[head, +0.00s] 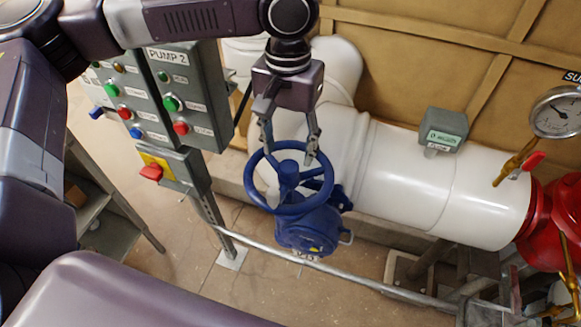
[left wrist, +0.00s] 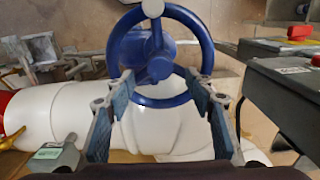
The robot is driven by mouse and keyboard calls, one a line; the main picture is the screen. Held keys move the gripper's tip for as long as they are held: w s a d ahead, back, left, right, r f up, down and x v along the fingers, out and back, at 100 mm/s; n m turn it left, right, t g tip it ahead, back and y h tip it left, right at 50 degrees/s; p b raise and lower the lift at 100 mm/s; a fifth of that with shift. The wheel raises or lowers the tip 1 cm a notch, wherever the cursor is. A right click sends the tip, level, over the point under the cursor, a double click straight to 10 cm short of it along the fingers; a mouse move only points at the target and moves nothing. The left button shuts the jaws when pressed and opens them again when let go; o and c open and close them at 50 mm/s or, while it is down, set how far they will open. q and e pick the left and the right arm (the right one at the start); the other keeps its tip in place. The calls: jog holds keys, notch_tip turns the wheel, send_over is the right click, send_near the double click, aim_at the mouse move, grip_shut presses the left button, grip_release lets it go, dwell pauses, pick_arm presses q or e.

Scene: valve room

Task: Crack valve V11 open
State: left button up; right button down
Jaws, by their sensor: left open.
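The valve has a blue handwheel (head: 325,193) on a blue body (head: 305,236) beside a white pipe. A small tag (head: 306,256) sits low on the body, too small to read surely. My left gripper (head: 290,152) points down at the far side of the wheel rim, fingers apart. In the left wrist view the handwheel (left wrist: 116,42) lies ahead, and the open fingers of the left gripper (left wrist: 160,88) are spread to either side of the near rim. Nothing is held between them. I cannot tell whether a finger touches the rim. My right gripper is not in view.
A grey PUMP 2 panel (head: 187,98) with buttons stands left of the valve. The white pipe (head: 400,180) runs right to a red fitting (head: 560,220) and a pressure gauge (head: 558,112). A grey flow meter (head: 443,130) sits on the pipe. A low rail (head: 350,275) crosses in front.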

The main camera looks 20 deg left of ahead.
pick_arm(q)
jog(key=m+p, duration=0.4)
jog(key=p, duration=0.1)
jog(key=m+p, duration=0.2)
jog(key=m, duration=0.1)
jog(key=shift+r, duration=0.25)
jog(key=shift+f+m+p, duration=0.2)
jog(key=shift+m+p, duration=0.1)
jog(key=shift+m, duration=0.1)
jog(key=shift+r+m+p, duration=0.15)
jog(key=shift+m+p, duration=0.65)
jog(key=shift+p, duration=0.05)
jog(key=shift+m, duration=0.6)
jog(key=shift+f+m, duration=0.25)
jog(key=shift+m, duration=0.45)
jog(key=m, duration=0.3)
jog(key=shift+m, duration=0.4)
